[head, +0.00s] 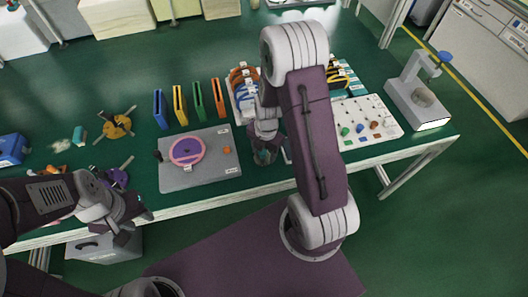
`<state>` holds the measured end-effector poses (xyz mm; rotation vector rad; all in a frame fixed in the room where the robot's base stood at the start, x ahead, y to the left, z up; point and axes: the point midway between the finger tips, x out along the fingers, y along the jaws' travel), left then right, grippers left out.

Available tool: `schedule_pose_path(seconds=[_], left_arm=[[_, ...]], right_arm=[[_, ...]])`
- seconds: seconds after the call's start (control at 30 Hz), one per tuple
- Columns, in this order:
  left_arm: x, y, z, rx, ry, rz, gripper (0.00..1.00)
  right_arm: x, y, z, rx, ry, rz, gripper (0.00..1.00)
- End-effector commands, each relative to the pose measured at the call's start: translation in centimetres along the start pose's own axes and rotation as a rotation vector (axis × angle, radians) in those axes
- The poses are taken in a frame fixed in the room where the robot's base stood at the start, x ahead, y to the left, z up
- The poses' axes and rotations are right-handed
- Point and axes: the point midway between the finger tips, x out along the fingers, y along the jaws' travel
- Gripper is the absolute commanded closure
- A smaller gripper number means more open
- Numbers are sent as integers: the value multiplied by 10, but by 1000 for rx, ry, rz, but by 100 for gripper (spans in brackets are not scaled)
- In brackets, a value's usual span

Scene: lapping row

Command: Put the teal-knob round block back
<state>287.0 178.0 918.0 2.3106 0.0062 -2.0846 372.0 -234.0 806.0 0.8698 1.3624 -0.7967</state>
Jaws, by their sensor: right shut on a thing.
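My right gripper (265,147) reaches down over the front of the green table, just right of the grey plate. It is shut on a small round thing with a teal top (263,157), which looks like the teal-knob round block; the fingers hide part of it. The white board (388,133) with several small coloured knobs lies to the right, partly behind my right arm. My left gripper (132,222) hangs at the table's front edge on the left; whether its jaws are open is unclear.
A grey plate (222,167) carries a pink ring (187,152). Blue, yellow, green and orange upright pieces (198,101) stand behind it. A tray of coiled cables (243,83) is at the back. A scale-like instrument (420,95) stands at the right. Two-handled parts (117,125) lie left.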

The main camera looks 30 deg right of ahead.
Motion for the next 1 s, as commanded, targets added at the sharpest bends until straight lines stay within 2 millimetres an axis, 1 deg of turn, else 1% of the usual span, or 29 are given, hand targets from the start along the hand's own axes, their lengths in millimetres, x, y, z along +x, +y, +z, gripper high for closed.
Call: schedule_pose_path(seconds=[0.2,0.37,0.4,0.47,0.73,0.8,0.87,0.9,0.97,1.0], left_arm=[[0,0,0,0,0,0,64],[6,0,1,0,0,0,64],[5,0,0,0,0,0,64],[4,0,0,0,0,0,64],[4,0,0,0,0,0,64],[1,0,0,0,0,0,64],[-4,0,0,0,0,0,64],[-3,0,0,0,0,0,64],[-4,0,0,0,0,0,64],[-6,0,-1,0,0,0,64]], right_arm=[[0,0,0,0,-1,2,100],[6,0,0,0,-1,1,100],[5,0,0,0,-1,1,37],[4,0,0,0,-1,1,21],[4,0,0,0,-1,1,21],[1,0,0,0,-1,1,21],[-4,0,0,0,-1,1,21],[-9,1,1,0,-2,3,21],[-22,1,1,-1,-4,5,21],[-33,1,1,-1,-5,6,21]])
